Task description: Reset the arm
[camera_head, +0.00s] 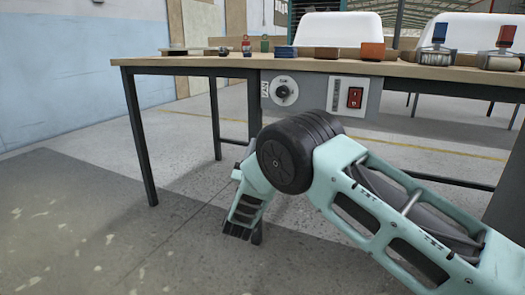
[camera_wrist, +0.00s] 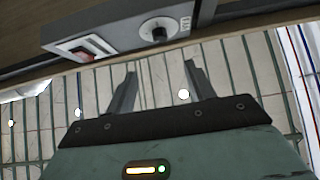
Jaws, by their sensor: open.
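My arm reaches in from the lower right in the head view, with its forearm hanging down in front of the workbench. My gripper (camera_wrist: 160,82) shows in the wrist view with its two dark fingers apart and nothing between them. In the head view the fingers are hidden behind my arm. A grey control box (camera_head: 318,92) with a dial and a red switch hangs under the bench top. It also shows at the top of the wrist view (camera_wrist: 120,32), beyond the fingertips and apart from them.
The wooden workbench (camera_head: 190,64) on dark legs carries several tools and blocks along its top. White bathtub shells (camera_head: 338,29) stand behind it. The concrete floor (camera_head: 80,225) at the left is clear.

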